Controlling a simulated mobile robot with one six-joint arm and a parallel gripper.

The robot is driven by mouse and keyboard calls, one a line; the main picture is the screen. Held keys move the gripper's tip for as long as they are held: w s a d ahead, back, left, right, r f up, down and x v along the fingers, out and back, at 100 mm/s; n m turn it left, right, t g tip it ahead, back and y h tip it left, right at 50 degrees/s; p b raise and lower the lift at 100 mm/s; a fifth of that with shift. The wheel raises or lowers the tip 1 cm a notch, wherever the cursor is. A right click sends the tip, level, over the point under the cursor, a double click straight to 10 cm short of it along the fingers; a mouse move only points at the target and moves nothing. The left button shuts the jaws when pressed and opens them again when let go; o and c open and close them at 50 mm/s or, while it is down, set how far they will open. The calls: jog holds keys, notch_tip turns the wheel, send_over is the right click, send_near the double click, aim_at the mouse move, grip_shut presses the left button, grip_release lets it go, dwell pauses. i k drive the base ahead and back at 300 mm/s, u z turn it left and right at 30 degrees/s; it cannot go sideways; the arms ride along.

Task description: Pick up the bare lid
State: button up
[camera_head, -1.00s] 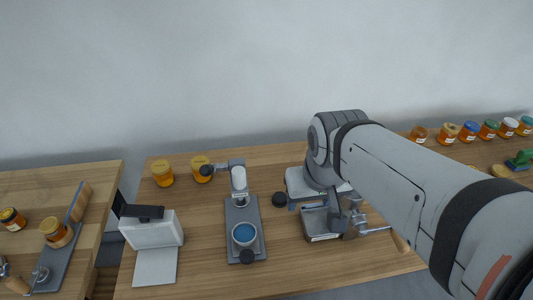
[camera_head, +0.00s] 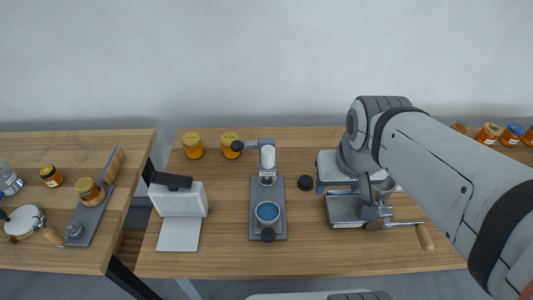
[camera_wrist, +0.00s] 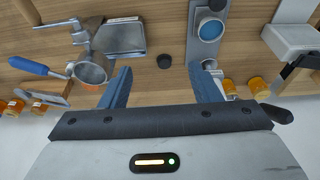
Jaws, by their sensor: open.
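A small black disc (camera_head: 305,183), which looks like the bare lid, lies flat on the wooden table, right of the grey press stand (camera_head: 282,230). It also shows in the wrist view (camera_wrist: 164,61), beyond and roughly between the fingertips, touching neither. My gripper (camera_wrist: 164,76) is open and empty, its two blue fingers spread apart. In the head view my gripper (camera_head: 338,188) is above the table, right of the disc, beside a grey metal tray device. How high it is above the table is hard to tell.
The press holds a blue-topped round piece (camera_head: 267,212). Bare wood surrounds the disc.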

aim_at(268, 212)
jog(key=z, duration=0.3)
jog(key=k, duration=1.4)
jog(key=u, duration=0.75)
jog(key=i, duration=1.05)
jog(key=u, duration=0.05)
